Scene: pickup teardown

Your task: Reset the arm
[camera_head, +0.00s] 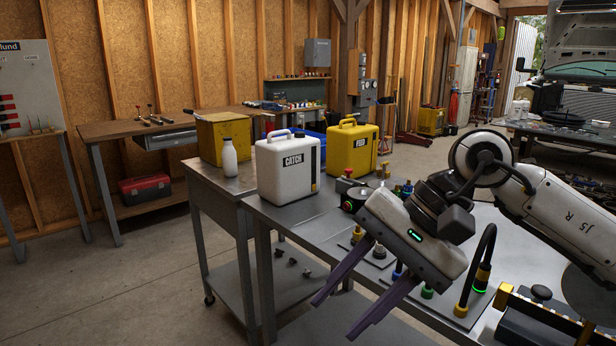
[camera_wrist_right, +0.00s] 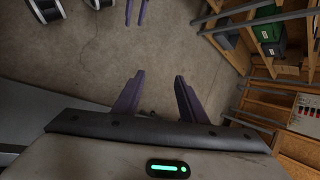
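My right arm (camera_head: 545,205) comes in from the right in the head view, bent at the wrist. My right gripper (camera_head: 333,319) points down and to the left, in front of the metal table's near edge. Its two purple fingers are spread apart with nothing between them. The right wrist view also shows this gripper (camera_wrist_right: 158,88) open and empty over bare floor. My left arm is not in the head view. Two purple fingers, seemingly of my left gripper (camera_wrist_right: 136,12), show at the top of the right wrist view, cut off by the edge.
The metal table (camera_head: 300,215) holds a white case (camera_head: 287,170), a yellow case (camera_head: 352,150) and connector boards with a black cable (camera_head: 487,250) close to my right wrist. A white bottle (camera_head: 229,157) stands on the cart at left. Floor (camera_head: 130,290) at the left is clear.

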